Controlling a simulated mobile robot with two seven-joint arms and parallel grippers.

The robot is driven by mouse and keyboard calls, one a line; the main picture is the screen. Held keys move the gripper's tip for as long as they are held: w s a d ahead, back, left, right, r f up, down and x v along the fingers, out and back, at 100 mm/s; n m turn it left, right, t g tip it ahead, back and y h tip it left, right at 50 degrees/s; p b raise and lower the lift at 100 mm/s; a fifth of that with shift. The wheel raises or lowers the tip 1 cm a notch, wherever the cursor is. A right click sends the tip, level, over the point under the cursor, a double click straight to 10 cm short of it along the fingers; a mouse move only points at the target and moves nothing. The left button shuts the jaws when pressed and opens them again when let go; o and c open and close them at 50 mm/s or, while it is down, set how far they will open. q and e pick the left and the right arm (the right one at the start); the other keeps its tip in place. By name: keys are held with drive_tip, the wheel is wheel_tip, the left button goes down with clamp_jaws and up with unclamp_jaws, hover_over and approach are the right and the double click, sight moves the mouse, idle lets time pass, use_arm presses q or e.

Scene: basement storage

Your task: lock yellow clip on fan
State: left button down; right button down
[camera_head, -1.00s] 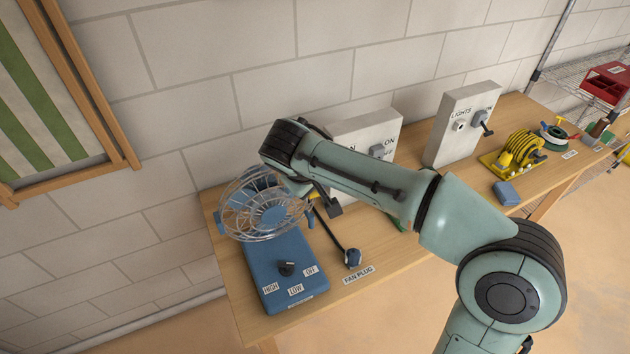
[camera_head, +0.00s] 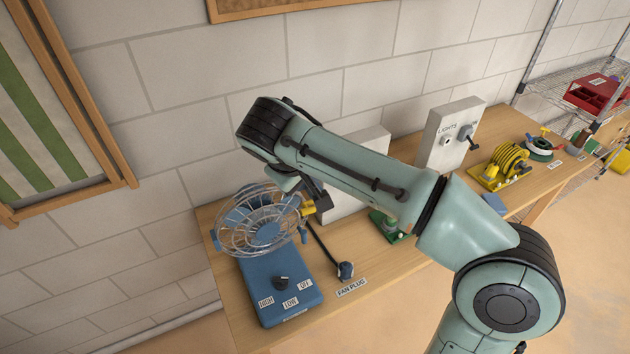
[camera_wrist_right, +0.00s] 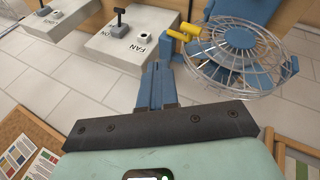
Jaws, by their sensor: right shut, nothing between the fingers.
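The blue fan (camera_head: 262,222) with a clear wire cage stands on the wooden bench, on its blue base (camera_head: 280,290). The yellow clip (camera_head: 309,206) shows at the cage's right side, partly hidden by my right arm. In the wrist view the yellow clip (camera_wrist_right: 188,31) sticks out from the left rim of the fan cage (camera_wrist_right: 240,55). My right gripper (camera_wrist_right: 158,66) is shut and empty, its tips below and left of the clip and apart from it. In the head view my right wrist hides most of the gripper. My left gripper is in neither view.
A white switch box stands behind my arm; its FAN label (camera_wrist_right: 139,46) shows in the wrist view. The LIGHTS box (camera_head: 449,137), a yellow reel (camera_head: 503,165) and a fan plug (camera_head: 345,270) are on the bench.

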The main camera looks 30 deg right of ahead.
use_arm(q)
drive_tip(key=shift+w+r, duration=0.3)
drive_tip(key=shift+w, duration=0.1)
use_arm(e)
drive_tip(key=v, duration=0.3)
drive_tip(key=shift+r, duration=0.1)
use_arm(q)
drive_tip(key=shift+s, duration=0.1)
use_arm(e)
drive_tip(key=shift+s, duration=0.15)
